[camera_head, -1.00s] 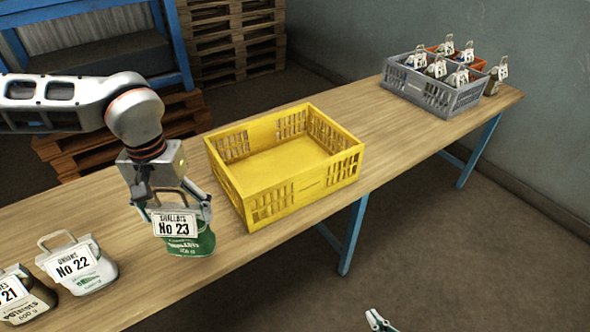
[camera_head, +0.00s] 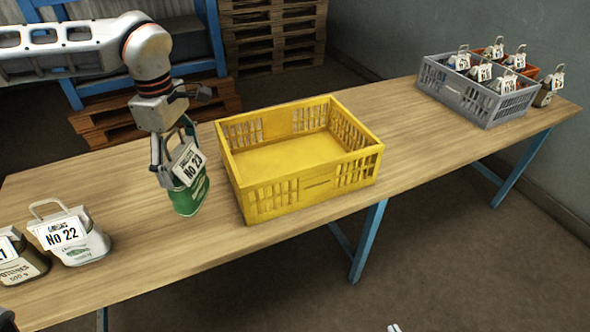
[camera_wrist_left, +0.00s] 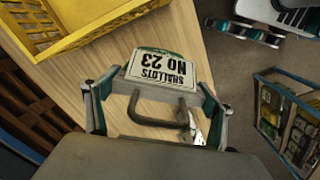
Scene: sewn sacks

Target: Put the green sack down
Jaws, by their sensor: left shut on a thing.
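The green sack (camera_head: 190,192), labelled Shallots No 23, hangs upright but slightly tilted from my left gripper (camera_head: 172,150). My left gripper is shut on its handle, left of the yellow crate. In the left wrist view the sack's label (camera_wrist_left: 160,68) and dark handle (camera_wrist_left: 150,118) show between the fingers (camera_wrist_left: 150,115). I cannot tell whether the sack's base touches the wooden table (camera_head: 150,250). Only a small tip of my right gripper (camera_head: 394,328) shows at the bottom edge of the head view.
The yellow crate (camera_head: 310,187) is empty. A white sack No 22 (camera_head: 72,237) and a brown sack (camera_head: 20,262) stand at the left. A grey crate (camera_head: 480,103) with several sacks stands at the far right, beside another sack (camera_head: 547,92). Bare table lies around the green sack.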

